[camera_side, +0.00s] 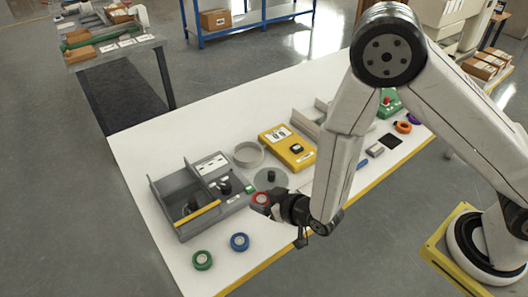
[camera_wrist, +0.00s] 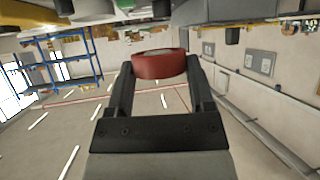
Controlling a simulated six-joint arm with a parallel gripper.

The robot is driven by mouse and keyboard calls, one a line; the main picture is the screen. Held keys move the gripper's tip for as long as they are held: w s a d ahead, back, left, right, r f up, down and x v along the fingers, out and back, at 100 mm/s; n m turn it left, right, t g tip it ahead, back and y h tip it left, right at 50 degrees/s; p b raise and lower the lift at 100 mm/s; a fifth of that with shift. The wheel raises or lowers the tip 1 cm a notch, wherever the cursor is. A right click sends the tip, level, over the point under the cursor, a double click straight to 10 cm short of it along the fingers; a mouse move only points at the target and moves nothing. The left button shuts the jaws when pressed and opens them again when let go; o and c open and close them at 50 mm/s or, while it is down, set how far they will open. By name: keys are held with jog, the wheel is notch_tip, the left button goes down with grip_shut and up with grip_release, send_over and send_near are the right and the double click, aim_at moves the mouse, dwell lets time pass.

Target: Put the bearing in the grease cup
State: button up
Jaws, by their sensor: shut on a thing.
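My gripper (camera_side: 266,205) is shut on a red ring with a pale centre (camera_side: 261,198), which looks like the bearing. In the wrist view the red ring (camera_wrist: 158,65) sits between the two fingertips (camera_wrist: 160,72) of my gripper. In the side view it is at the front of the white table, right of the grey tray; its height above the table is hard to tell. A round, pale, open-topped cup (camera_side: 248,155), which looks like the grease cup, stands farther back on the table, behind a grey disc. Its inside is only partly visible.
A grey divided tray (camera_side: 172,211) with dark parts and a yellow bar stands at left. A grey disc (camera_side: 271,179) with a black knob and a yellow box (camera_side: 288,148) lie near the cup.

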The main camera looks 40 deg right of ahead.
jog(key=shift+f, duration=2.6)
jog(key=shift+f, duration=1.9)
jog(key=shift+f, duration=0.15)
jog(key=o, duration=1.3)
jog(key=shift+c, duration=0.2)
jog(key=shift+s, duration=0.1)
jog(key=shift+v, duration=3.85)
jog(key=shift+w+d, duration=0.2)
